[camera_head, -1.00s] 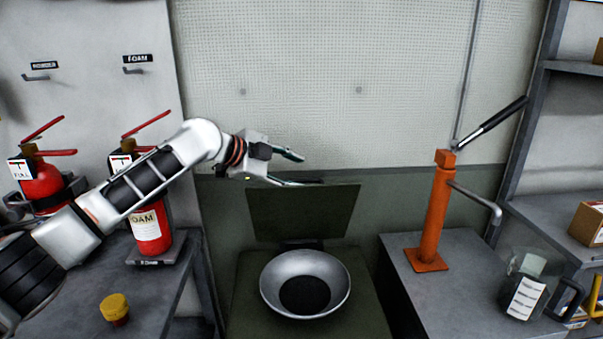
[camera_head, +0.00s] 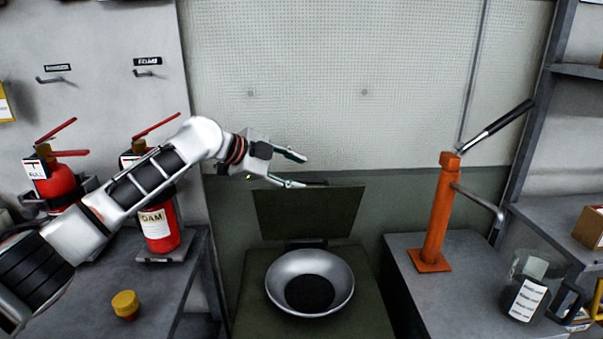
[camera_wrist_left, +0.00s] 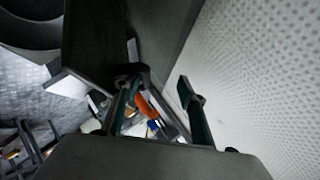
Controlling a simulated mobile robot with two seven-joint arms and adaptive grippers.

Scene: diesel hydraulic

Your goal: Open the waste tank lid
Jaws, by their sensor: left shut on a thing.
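The waste tank lid (camera_head: 308,212) is a dark green flat panel. It stands up, tilted back, behind the metal funnel opening (camera_head: 284,292) of the tank (camera_head: 352,322), which is uncovered. My left gripper (camera_head: 300,170) is at the lid's top edge, with its lower finger against a small dark handle there. In the left wrist view the lid (camera_wrist_left: 92,45) is at the upper left and one finger of my left gripper (camera_wrist_left: 158,92) meets the handle. The gripper is shut on the lid's handle, though its fingers look apart. My right gripper is out of view.
An orange hand pump (camera_head: 437,215) and a clear jug (camera_head: 524,285) stand on the right bench. The wall is close behind the lid.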

